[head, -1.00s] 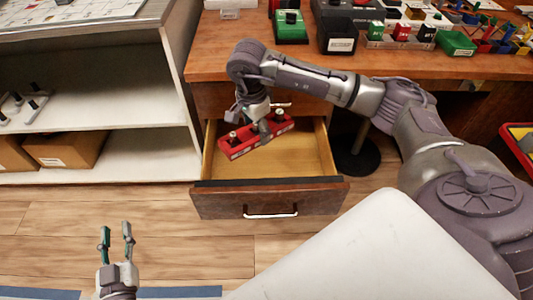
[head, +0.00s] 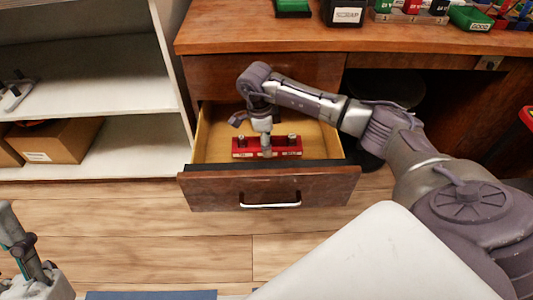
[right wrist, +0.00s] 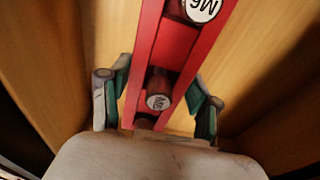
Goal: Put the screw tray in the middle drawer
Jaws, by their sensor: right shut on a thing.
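The right wrist view shows the tray (right wrist: 146,60) between the fingers of my right gripper (right wrist: 158,103), with an M6 label on one piece. Whether the tray touches the drawer floor is unclear. My left gripper (head: 20,250) is at the lower left, cut by the frame edge; its opening cannot be judged.
A closed drawer front (head: 262,73) sits above the open drawer, under the wooden desk top (head: 260,35). Bins and blocks stand on the desk. White shelves (head: 90,85) with a cardboard box (head: 62,140) stand left. The drawer's back part is clear.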

